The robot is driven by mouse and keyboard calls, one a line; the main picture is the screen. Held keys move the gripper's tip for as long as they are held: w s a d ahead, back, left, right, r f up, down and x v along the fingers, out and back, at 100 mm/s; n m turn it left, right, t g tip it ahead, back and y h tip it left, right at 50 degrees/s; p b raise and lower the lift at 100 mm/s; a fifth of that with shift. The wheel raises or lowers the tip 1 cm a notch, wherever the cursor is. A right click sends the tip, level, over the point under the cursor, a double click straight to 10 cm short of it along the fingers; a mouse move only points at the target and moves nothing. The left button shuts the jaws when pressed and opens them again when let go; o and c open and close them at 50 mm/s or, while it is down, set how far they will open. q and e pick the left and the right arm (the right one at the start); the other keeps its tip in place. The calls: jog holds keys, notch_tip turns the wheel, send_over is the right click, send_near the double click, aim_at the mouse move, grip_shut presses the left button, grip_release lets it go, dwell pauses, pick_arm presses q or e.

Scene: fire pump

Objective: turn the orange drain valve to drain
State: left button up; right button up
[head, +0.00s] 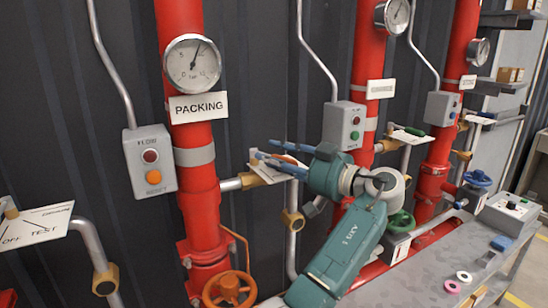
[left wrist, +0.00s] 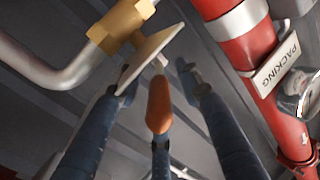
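The orange drain valve lever (left wrist: 159,105) shows in the left wrist view, beside a pale plate (left wrist: 155,52) and a brass valve body (left wrist: 122,25). In the head view the brass body (head: 250,180) sits on the side pipe of the PACKING column, and my fingers partly cover the plate. My left gripper (head: 262,158) reaches in from the right there with its blue fingers apart. In the wrist view the left gripper (left wrist: 157,75) is open, with fingers on both sides of the lever and a third below it. Whether any finger touches the lever I cannot tell. My right gripper is not in view.
The red PACKING column (head: 190,125) stands left of the gripper, with a gauge (head: 192,63) and a button box (head: 150,160). An orange handwheel (head: 229,290) is below. Another button box (head: 344,125) and a grey bench (head: 430,265) are to the right.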

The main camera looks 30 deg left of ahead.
pick_arm(q)
jog(key=s+d, duration=0.1)
jog(key=d, duration=0.6)
jog(key=shift+s+d, duration=0.2)
jog(key=shift+s, duration=0.05)
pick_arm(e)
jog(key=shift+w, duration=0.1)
